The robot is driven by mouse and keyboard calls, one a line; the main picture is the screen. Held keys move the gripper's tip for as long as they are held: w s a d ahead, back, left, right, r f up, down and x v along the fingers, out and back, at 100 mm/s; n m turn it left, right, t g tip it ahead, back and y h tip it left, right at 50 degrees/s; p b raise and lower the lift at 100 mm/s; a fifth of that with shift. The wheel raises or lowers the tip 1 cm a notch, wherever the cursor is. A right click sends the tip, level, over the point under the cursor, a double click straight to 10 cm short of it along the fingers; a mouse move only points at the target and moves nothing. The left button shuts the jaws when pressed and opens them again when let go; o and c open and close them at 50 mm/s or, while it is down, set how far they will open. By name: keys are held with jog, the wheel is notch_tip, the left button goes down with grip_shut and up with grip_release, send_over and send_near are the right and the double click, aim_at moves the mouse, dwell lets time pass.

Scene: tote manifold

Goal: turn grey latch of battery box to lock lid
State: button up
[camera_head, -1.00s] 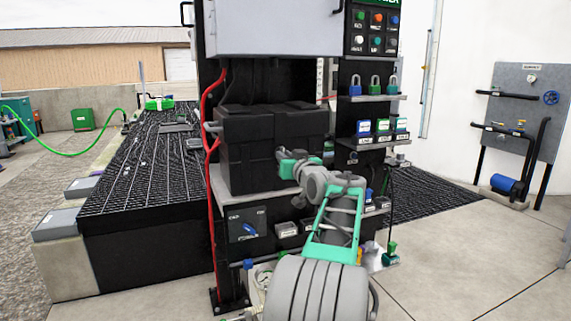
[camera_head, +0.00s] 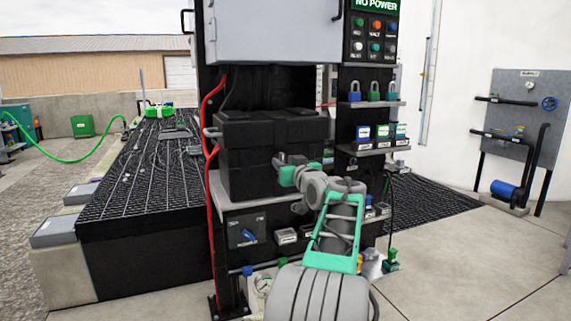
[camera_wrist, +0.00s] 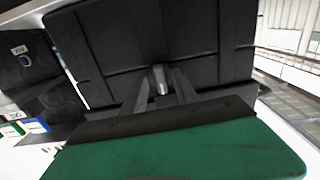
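The black battery box (camera_head: 245,165) with its lid sits on the shelf of the dark rack in the head view. Its black front fills much of the wrist view (camera_wrist: 110,50). The small grey latch (camera_wrist: 161,82) stands out from the box front. My gripper (camera_wrist: 162,74) is at the front of the box, its two dark fingers apart on either side of the latch. A thin gap seems to show beside the latch; contact is unclear. In the head view my gripper (camera_head: 278,163) is against the box's right front, and the latch is hidden.
A red cable (camera_head: 207,120) runs down the rack's left post. A grey cabinet (camera_head: 270,30) hangs above the box. Shelves with padlocks (camera_head: 374,96) and small labelled blocks (camera_head: 380,133) are to the right. A blue rotary switch (camera_head: 249,236) sits below the box.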

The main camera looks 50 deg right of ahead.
jog(key=p+v, duration=0.1)
jog(key=v, duration=0.7)
jog(key=shift+w, duration=0.1)
